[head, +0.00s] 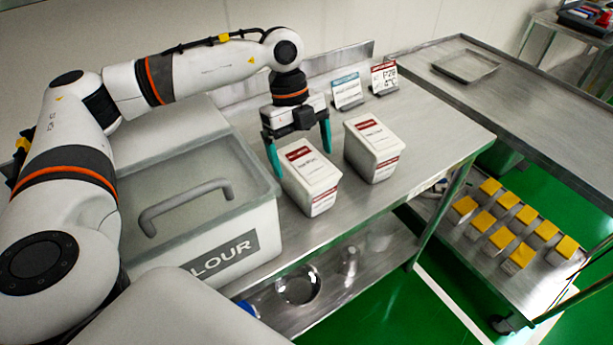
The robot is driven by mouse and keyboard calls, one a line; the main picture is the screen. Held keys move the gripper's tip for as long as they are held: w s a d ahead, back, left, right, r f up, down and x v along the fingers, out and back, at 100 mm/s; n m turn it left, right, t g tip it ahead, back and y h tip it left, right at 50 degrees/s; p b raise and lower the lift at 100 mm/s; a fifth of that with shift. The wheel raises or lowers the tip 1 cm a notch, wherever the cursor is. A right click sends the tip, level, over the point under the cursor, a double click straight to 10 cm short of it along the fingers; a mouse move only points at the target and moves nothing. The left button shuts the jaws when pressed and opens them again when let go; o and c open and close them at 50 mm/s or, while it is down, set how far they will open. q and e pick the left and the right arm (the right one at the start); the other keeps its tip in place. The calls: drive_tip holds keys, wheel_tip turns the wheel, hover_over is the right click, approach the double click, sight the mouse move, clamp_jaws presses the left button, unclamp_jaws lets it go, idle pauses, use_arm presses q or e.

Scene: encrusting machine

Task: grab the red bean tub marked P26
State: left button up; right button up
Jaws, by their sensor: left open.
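Two white tubs with red-banded labels stand on the steel table. The left tub (313,186) is nearer the flour bin, and the right tub (374,147) stands beside it with a small gap. Their label print is too small to read, so I cannot tell which is P26. My left gripper (301,161) is open, with teal fingers pointing down at the back of the left tub. One finger is at the tub's left side and the other is near its back right corner. I cannot tell whether they touch it. My right gripper is out of view.
A large lidded bin marked FLOUR (228,252) stands close left of the tubs. A blue-headed card (347,91) and a red-headed card (384,77) stand behind them. Another steel table (540,120) is at right, with a trolley of yellow-topped blocks (502,238) below. The table right of the tubs is clear.

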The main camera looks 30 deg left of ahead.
sight(306, 161)
use_arm(q)
drive_tip(key=x, duration=0.4)
drive_tip(key=shift+w+d+f+p, duration=0.1)
drive_tip(key=shift+w+f+p, duration=0.05)
drive_tip(key=shift+f+p, duration=0.2)
drive_tip(key=shift+f, duration=0.15)
drive_tip(key=shift+f, duration=0.25)
drive_tip(key=c, duration=1.5)
drive_tip(key=shift+r, duration=0.1)
drive_tip(key=shift+c, duration=1.1)
drive_tip(key=shift+w+r, duration=0.1)
